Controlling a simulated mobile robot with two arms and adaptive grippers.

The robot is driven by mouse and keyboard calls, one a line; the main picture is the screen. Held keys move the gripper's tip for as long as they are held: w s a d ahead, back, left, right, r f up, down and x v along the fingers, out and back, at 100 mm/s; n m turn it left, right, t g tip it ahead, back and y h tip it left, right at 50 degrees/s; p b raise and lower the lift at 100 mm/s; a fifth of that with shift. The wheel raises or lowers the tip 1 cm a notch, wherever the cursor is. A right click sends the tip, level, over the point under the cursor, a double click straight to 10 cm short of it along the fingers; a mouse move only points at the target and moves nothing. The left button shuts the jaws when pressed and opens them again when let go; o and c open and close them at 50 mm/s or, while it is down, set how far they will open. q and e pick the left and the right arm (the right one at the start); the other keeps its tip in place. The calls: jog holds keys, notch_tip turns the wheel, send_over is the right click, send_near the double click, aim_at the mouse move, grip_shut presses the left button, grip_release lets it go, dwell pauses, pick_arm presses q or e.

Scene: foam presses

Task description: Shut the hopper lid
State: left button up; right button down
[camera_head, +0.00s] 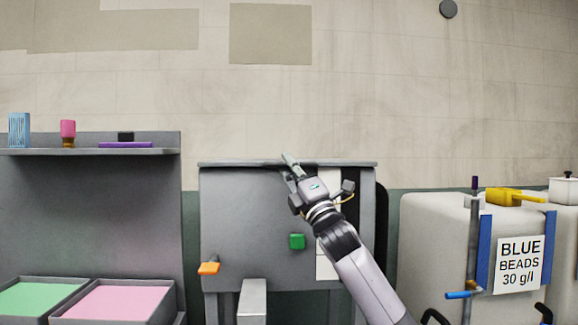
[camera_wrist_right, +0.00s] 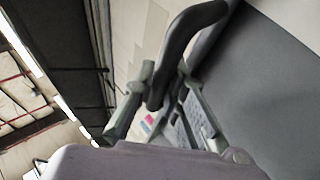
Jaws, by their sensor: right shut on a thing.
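The hopper is a grey box (camera_head: 240,215) in the middle of the head view, with a thin grey strip (camera_head: 230,164) along its top edge. I cannot tell from this level view how far the lid is open. My right gripper (camera_head: 291,168) is at the middle of that top edge. In the right wrist view, a dark curved handle (camera_wrist_right: 185,40) passes between the fingers of my right gripper (camera_wrist_right: 160,95), which is shut on it. A broad grey surface (camera_wrist_right: 265,75) lies beside the handle. My left gripper is not in view.
An orange knob (camera_head: 208,268) and a green button (camera_head: 297,241) are on the hopper's front. Bins with green (camera_head: 40,298) and pink (camera_head: 120,302) contents stand at left below a shelf (camera_head: 90,151). Pale tanks (camera_head: 430,240) with a "BLUE BEADS" sign (camera_head: 518,265) stand at right.

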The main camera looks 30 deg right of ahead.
jog(key=c, duration=2)
grip_release()
jog(key=shift+w+a+f, duration=0.1)
jog(key=shift+f, duration=0.3)
jog(key=shift+o, duration=2)
jog(key=shift+s+r, duration=0.15)
jog(key=shift+s, duration=0.05)
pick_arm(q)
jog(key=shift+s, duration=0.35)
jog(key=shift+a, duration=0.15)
pick_arm(e)
jog(key=shift+s+f, duration=0.3)
jog(key=shift+f, duration=0.05)
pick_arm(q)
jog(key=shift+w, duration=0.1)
pick_arm(e)
jog(key=v, duration=1.1)
jog(key=shift+s+r, duration=0.1)
jog(key=shift+s, duration=0.05)
